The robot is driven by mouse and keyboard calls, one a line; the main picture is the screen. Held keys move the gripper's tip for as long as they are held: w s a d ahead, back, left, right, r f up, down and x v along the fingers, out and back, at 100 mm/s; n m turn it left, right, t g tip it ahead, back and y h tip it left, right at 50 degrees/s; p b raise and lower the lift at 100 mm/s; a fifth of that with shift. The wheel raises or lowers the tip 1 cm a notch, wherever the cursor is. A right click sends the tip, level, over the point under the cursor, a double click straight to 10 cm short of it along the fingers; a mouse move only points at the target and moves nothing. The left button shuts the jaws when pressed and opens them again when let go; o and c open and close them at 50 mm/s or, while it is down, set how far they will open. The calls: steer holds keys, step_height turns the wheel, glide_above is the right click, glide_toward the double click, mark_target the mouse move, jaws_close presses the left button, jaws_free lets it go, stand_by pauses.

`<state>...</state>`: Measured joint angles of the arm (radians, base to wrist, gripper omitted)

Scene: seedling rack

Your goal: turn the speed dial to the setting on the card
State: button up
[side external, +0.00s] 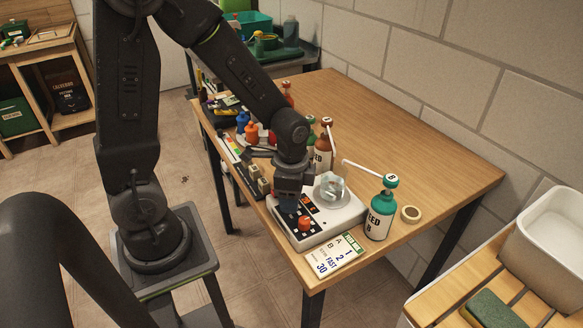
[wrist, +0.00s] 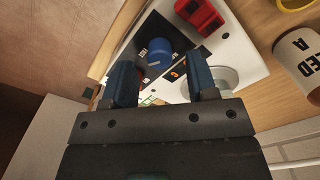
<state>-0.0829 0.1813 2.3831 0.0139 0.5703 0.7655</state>
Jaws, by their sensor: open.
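A white stirrer unit (side external: 345,222) with a black control panel stands near the table's front edge. An orange-red knob (side external: 304,223) shows on its panel in the side view. In the wrist view a blue dial (wrist: 159,52) stands on the panel, ahead of the gap between my fingers. The small print beside it is unreadable. My gripper (side external: 287,206) is open and empty, low over the panel; its two fingers also show in the wrist view (wrist: 160,80). The card (side external: 334,256) lies in front of the unit and reads A 1, B 2, FAST and 30.
A glass beaker (side external: 331,187) sits on the unit. A brown bottle (side external: 322,152) stands behind. A red block-like part (wrist: 199,15) is on the unit. The table's right rear is clear.

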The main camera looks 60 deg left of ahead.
step_height(320, 180, up, 12)
stand_by(0.3)
steer(key=shift+f, duration=0.1)
steer(key=s+d+r+n+t, duration=0.2)
steer(key=s+r+n+t, duration=0.3)
steer(key=s+r+n, duration=0.2)
steer(key=shift+s+d+n, duration=0.25)
steer(key=shift+s+n, duration=0.25)
steer(key=shift+s, duration=0.2)
